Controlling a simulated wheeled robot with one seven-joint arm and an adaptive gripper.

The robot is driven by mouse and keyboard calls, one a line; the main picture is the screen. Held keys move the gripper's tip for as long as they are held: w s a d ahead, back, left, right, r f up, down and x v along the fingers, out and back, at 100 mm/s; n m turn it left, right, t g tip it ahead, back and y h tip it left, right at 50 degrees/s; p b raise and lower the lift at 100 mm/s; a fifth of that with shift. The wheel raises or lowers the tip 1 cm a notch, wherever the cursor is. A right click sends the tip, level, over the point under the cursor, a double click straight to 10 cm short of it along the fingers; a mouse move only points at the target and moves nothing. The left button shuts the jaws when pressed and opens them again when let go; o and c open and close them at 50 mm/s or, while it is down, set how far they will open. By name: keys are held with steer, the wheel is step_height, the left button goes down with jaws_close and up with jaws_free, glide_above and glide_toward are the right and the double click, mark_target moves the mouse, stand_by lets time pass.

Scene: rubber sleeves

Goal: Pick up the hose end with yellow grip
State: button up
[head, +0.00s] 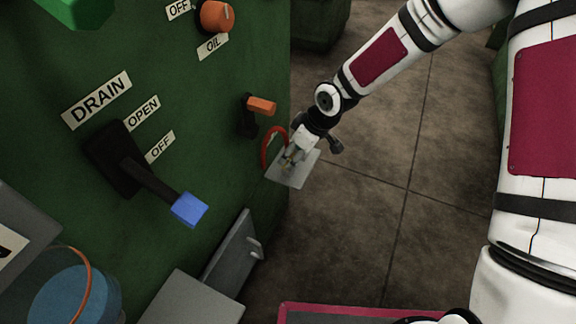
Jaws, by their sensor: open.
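My gripper (292,158) is at the end of my white arm, beside the right edge of the green machine panel. It is open and points down and to the left. A curved red hose (265,148) shows just left of the gripper, against the panel's edge. A light grey plate (301,175) shows below and behind the fingertips. The gripper partly hides this spot.
The green panel (215,110) fills the left side. A blue-tipped drain lever (189,210), an orange-tipped lever (261,105) and an orange knob (217,16) stick out from it. A grey open door (232,254) is below. The tiled floor (390,220) is clear to the right.

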steer(key=b+x, duration=0.2)
steer(key=x, duration=0.2)
steer(key=shift+a+f, duration=0.25)
jaws_close()
steer(key=shift+r, duration=0.1)
steer(key=shift+r+p, duration=0.35)
steer(key=shift+r, duration=0.4)
step_height(320, 180, up, 2)
steer(key=shift+r+p, duration=0.1)
steer(key=shift+p, duration=0.55)
steer(key=s+d+p, duration=0.1)
steer(key=s+d, duration=0.1)
steer(key=s, duration=0.5)
steer(key=s+d+r+p, duration=0.1)
steer(key=s+d, duration=0.2)
steer(key=s, duration=0.5)
steer(key=shift+d, duration=0.2)
